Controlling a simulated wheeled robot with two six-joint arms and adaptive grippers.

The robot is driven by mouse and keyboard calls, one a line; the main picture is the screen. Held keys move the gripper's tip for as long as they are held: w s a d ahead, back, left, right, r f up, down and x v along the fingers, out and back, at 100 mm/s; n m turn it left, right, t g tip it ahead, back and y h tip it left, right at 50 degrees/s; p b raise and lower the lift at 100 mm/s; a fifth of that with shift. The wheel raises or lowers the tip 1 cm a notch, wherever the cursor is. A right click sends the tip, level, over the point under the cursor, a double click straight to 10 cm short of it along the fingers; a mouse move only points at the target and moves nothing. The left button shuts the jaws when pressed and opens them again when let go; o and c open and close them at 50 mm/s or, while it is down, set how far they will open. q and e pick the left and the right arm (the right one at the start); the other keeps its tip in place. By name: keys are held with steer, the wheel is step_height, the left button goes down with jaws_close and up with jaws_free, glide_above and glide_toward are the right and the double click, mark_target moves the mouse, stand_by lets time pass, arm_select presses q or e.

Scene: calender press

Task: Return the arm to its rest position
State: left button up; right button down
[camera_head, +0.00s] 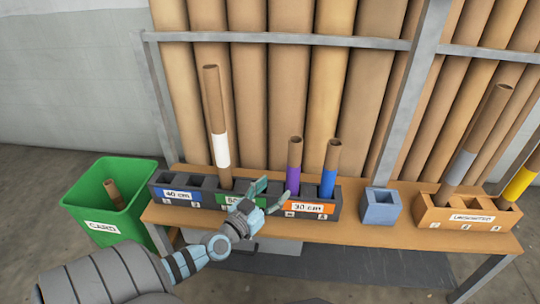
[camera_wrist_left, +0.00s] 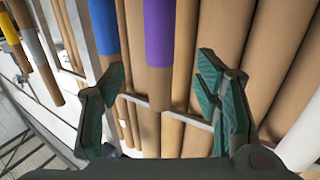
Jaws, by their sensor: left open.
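My left gripper (camera_head: 268,194) is open and empty in front of the racks, at the end of my arm from the left. In the left wrist view its two green-padded fingers (camera_wrist_left: 161,82) stand wide apart. The purple-banded tube (camera_wrist_left: 172,35) shows between them, apart from both pads as far as I can tell. In the head view the purple tube (camera_head: 293,180) and blue-banded tube (camera_head: 329,182) stand in the orange-labelled 30 cm rack (camera_head: 312,215). A white-banded tube (camera_head: 220,148) stands in the green-labelled rack behind my gripper. My right gripper is not in view.
A green CARD bin (camera_head: 105,222) holding a tube stands left of the wooden bench (camera_head: 400,236). Tall brown rolls stand behind metal rails.

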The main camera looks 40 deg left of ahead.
arm_select(q)
steer(key=shift+s+d, duration=0.1)
steer(key=shift+s, duration=0.4)
